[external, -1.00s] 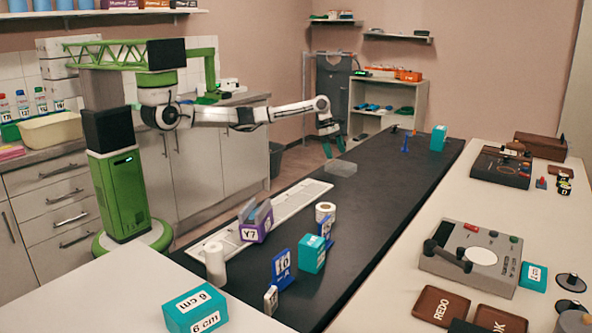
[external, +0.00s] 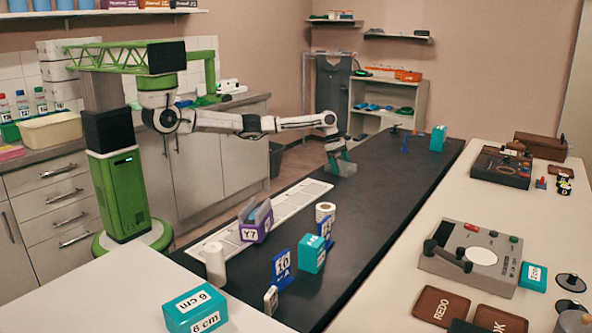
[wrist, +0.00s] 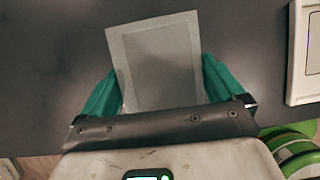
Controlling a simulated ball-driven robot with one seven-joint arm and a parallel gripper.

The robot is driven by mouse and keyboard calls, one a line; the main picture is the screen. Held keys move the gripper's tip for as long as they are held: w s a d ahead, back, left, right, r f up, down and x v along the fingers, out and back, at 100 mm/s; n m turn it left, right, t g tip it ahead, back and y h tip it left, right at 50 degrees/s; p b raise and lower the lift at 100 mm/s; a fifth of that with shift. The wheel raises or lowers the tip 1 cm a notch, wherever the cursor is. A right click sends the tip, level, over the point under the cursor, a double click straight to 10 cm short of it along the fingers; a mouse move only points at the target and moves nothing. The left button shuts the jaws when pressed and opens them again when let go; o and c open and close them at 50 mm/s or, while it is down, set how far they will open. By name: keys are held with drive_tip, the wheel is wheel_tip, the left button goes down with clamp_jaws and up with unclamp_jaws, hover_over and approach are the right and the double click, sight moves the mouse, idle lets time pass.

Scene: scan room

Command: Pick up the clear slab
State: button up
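The clear slab (wrist: 160,62) is a pale, see-through rectangle with a lighter border, on the dark bench top. In the wrist view it lies between the two teal fingers of my gripper (wrist: 160,75), its far end reaching past the fingertips. The fingers are spread wide, one beside each long edge. Whether they touch the edges is hard to tell. In the external view my gripper (external: 339,160) points down at the slab (external: 347,169) and partly hides it, near the bench's left edge.
A long white panel strip (external: 278,213) runs along the bench's left edge. A white roll (external: 325,210), a purple holder (external: 257,222) and a teal block (external: 312,254) stand nearer the camera. A teal box (external: 438,138) is at the far end. The dark bench around the slab is clear.

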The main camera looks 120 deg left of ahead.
drive_tip(key=c, duration=0.8)
drive_tip(key=shift+r, duration=0.1)
drive_tip(key=shift+r, duration=0.1)
